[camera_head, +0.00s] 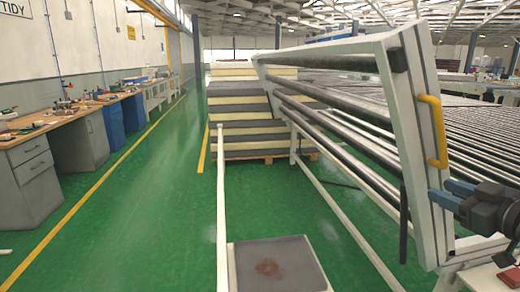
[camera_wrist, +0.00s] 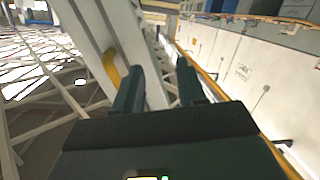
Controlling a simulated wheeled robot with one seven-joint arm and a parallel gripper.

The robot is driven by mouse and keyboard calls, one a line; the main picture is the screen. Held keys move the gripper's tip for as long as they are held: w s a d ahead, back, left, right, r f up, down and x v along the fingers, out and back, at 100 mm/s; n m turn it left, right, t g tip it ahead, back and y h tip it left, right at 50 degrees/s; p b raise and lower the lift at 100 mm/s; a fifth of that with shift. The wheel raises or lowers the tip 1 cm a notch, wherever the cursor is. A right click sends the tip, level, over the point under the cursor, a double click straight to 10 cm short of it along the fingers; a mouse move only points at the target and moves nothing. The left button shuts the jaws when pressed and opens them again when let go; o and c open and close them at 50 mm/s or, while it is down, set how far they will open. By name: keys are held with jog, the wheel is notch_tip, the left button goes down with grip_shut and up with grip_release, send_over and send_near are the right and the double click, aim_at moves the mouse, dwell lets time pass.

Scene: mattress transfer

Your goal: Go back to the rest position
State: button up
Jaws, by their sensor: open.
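My gripper (camera_head: 442,193) is at the right edge of the head view, beside the lower end of a white tilted frame (camera_head: 413,105) and just below its yellow handle (camera_head: 434,130). In the wrist view my gripper (camera_wrist: 158,88) has its two dark fingers spread apart with nothing held between them. The yellow handle (camera_wrist: 111,66) shows there to the left of the fingers, on the white frame (camera_wrist: 88,28). The handle looks apart from the fingers.
Stacked mattresses (camera_head: 228,111) stand behind the frame. A grey pad with a brown stain (camera_head: 283,262) lies low in front. A roller conveyor (camera_head: 475,125) fills the right. Workbenches (camera_head: 62,120) line the left wall. The green floor (camera_head: 150,200) between is clear.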

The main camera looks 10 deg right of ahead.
jog(key=s+a+f+m+g+h, duration=0.1)
jog(key=s+a+f+m, duration=0.2)
jog(key=f, duration=0.4)
jog(key=s+a+f+h, duration=0.1)
jog(key=s+a+f, duration=0.3)
jog(key=f, duration=0.2)
jog(key=s+a+f+m+g+h, duration=0.1)
jog(key=s+a+f, duration=0.35)
jog(key=s, duration=0.35)
jog(key=s+a+f+m, duration=0.1)
jog(key=s+a+f, duration=0.2)
jog(key=s+a, duration=0.3)
jog(key=s+a+r, duration=0.2)
jog(key=s, duration=0.5)
jog(key=s+a+r+y, duration=0.1)
jog(key=s+a+r, duration=0.1)
jog(key=s, duration=0.5)
jog(key=s+a+r, duration=0.2)
jog(key=s+a, duration=0.1)
jog(key=s, duration=0.4)
jog(key=shift+a+r+t+y, duration=0.15)
jog(key=shift+r+t+y, duration=0.15)
